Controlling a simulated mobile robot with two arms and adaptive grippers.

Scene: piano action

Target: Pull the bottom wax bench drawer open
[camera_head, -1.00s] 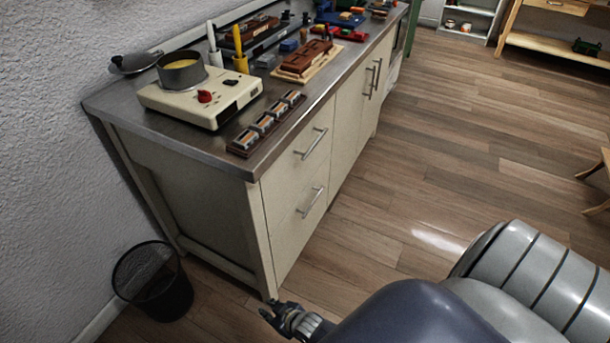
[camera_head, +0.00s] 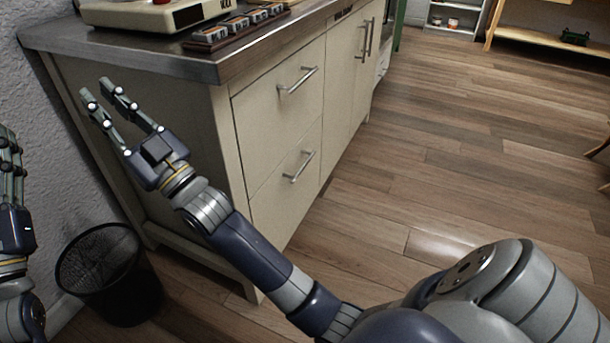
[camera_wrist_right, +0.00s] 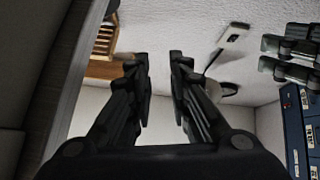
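The wax bench (camera_head: 190,150) is a cream cabinet with a dark metal top. Its bottom drawer (camera_head: 272,205) is flush with the front and has a silver bar handle (camera_head: 299,167). A top drawer (camera_head: 262,108) with a similar handle (camera_head: 297,79) sits above it. My right gripper (camera_head: 101,88) is open and empty, raised in front of the bench's left end panel, away from the handle. Its two parted fingers also show in the right wrist view (camera_wrist_right: 160,62). My left gripper (camera_head: 10,165) is at the left edge, partly cut off, fingers pointing up.
A black mesh wastebasket (camera_head: 110,275) stands on the floor left of the bench. A hot plate (camera_head: 150,14) and a dark rack of small blocks (camera_head: 235,26) rest on the top. The wood floor (camera_head: 440,170) in front of the drawers is clear.

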